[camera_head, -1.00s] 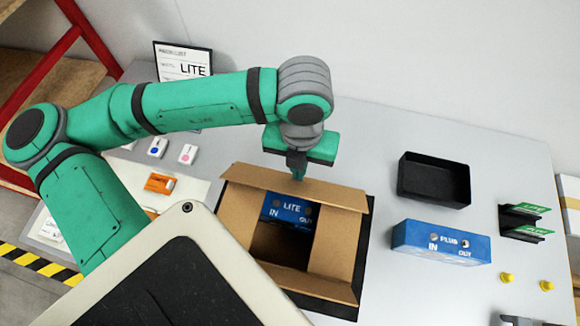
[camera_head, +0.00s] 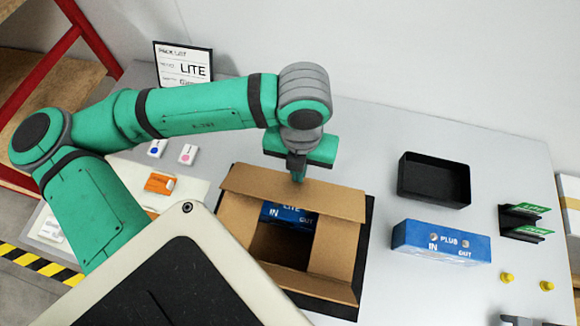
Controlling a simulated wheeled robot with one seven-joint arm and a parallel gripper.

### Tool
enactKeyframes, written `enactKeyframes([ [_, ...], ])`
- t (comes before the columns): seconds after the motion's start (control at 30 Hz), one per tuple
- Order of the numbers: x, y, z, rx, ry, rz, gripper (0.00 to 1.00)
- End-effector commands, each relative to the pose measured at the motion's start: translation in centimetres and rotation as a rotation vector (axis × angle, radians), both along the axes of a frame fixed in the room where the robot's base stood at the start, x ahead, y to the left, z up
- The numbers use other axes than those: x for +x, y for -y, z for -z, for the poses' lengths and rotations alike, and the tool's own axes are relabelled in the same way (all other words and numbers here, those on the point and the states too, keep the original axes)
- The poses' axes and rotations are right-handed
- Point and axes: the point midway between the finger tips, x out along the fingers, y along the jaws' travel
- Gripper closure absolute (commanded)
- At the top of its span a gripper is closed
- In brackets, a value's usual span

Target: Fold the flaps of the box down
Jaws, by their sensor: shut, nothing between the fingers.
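The open cardboard box (camera_head: 335,248) stands on a black mat (camera_head: 366,225) on the grey table. Its far flap (camera_head: 290,193) leans inward over the opening and covers the upper part of the blue LITE unit (camera_head: 285,216) inside. The right flap shows along the right side, and the left flap (camera_head: 236,218) along the left side; the near side is partly hidden by my own body. My gripper (camera_head: 297,178) is shut and empty, pointing down at the far flap's upper edge. I cannot tell whether it touches the flap.
A blue PLUS unit (camera_head: 440,242) and an empty black tray (camera_head: 434,180) stand right of the box. Green-labelled black parts (camera_head: 525,222) and yellow knobs (camera_head: 507,278) lie at the far right. A LITE sign (camera_head: 183,66) stands at the back left.

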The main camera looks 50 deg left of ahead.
Motion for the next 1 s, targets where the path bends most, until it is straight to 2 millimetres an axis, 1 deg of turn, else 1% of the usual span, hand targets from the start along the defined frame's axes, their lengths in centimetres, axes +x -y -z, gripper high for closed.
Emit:
enactKeyframes([
  [1.0,-0.02,0.01,0.74,0.0,0.0,0.0,1.0],
])
